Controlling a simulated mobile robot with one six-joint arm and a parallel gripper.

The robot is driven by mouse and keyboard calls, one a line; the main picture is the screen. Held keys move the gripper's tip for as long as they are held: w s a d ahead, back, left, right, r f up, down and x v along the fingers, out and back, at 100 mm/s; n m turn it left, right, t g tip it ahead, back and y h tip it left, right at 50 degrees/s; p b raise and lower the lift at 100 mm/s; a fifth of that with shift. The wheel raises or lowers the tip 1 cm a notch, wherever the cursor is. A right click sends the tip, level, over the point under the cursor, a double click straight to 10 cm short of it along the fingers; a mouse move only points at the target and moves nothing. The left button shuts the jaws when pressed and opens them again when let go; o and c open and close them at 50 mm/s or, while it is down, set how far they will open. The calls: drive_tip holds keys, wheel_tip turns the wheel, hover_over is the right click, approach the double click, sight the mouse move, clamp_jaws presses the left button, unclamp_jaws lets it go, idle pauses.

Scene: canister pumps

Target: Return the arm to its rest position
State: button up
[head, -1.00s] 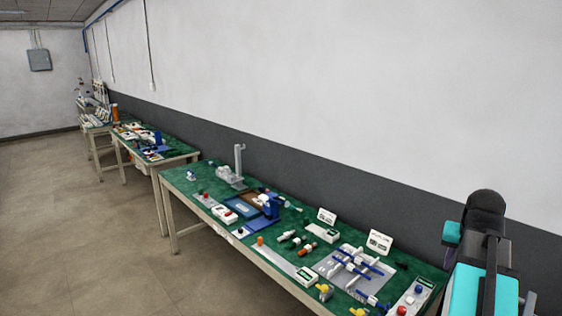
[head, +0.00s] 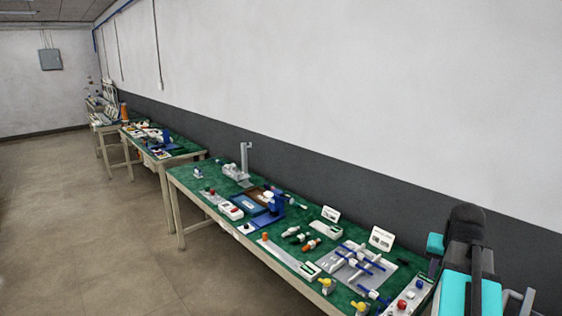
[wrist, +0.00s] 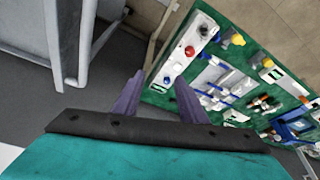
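My arm (head: 468,285), teal and black, stands folded up at the right edge of the head view, beside the near end of the green bench. My gripper (wrist: 159,76) shows in the wrist view as two purple-grey fingers, spread apart with nothing between them. The gripper fingers cannot be made out in the head view.
The green-topped bench (head: 202,185) holds pump parts, fixtures and small sign cards; it also shows in the wrist view (wrist: 160,98). A second bench (head: 187,149) stands farther back. The wall runs behind the benches. The floor at left is clear.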

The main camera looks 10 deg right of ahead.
drive_tip(key=w+a+f+n+y, duration=0.15)
drive_tip(key=w+a+f, duration=0.35)
drive_tip(key=a+f, duration=0.5)
drive_tip(key=s+a+f+n+g+y, duration=0.1)
drive_tip(key=a+f+n+g, duration=0.15)
drive_tip(key=a+f, duration=1.05)
drive_tip(key=s+a+f+n+g, duration=0.15)
drive_tip(key=a+f+n, duration=0.25)
drive_tip(key=a+f, duration=0.95)
drive_tip(key=s+a+f+g+b, duration=0.2)
drive_tip(key=s+f+b, duration=0.8)
drive_tip(key=s+f, duration=1.5)
drive_tip(key=f+g, duration=0.2)
drive_tip(key=shift+s+g, duration=0.3)
drive_tip(key=shift+s, duration=0.1)
drive_tip(key=shift+c, duration=0.9)
